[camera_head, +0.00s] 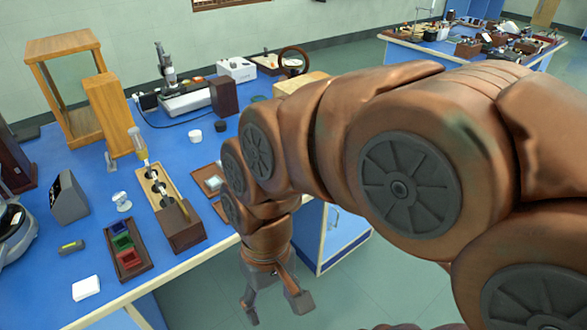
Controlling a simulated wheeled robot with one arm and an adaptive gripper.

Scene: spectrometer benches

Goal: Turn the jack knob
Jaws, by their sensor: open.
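My gripper (276,308) hangs pointing down at the bottom middle of the view, in front of the blue bench's front edge and over the floor. Its two fingers are spread apart with nothing between them. I cannot make out a jack knob for certain.
The blue bench (100,212) holds a long wooden tray with an optical setup (157,186), a dark rack of coloured blocks (124,245), a white box (86,288), a grey meter (69,198) and a wooden frame (63,47). A blue cabinet (345,236) stands behind my gripper.

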